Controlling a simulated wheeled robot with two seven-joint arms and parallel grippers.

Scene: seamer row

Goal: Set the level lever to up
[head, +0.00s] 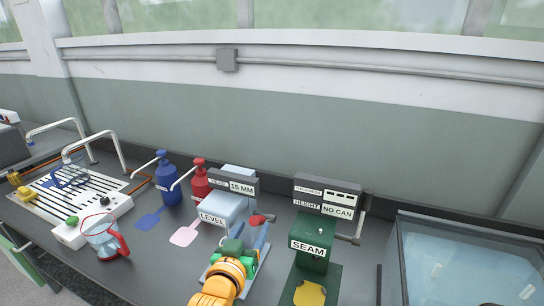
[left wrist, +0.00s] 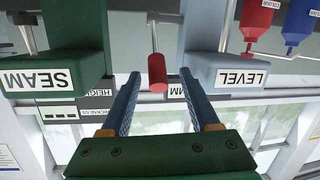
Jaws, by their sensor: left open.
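The level station is a pale blue machine (head: 230,206) labelled LEVEL, with a display (head: 241,187) reading 15 MM. Its lever has a red knob (head: 257,220), partly behind my left gripper (head: 249,236) in the head view. In the left wrist view, which is upside down, the red knob (left wrist: 157,72) sits on a thin grey rod (left wrist: 154,36) between the fingertips of my open left gripper (left wrist: 160,75). Gaps show on both sides of the knob, so the fingers look apart from it. The lever's exact setting is hard to tell. My right gripper is not in view.
The green SEAM machine (head: 314,240) stands close on the right, its display (head: 327,198) reading NO CAN. Blue (head: 169,180) and red (head: 199,181) pump bottles stand behind left. A red-handled jug (head: 101,238) is at left, a glass-topped box (head: 470,262) at right.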

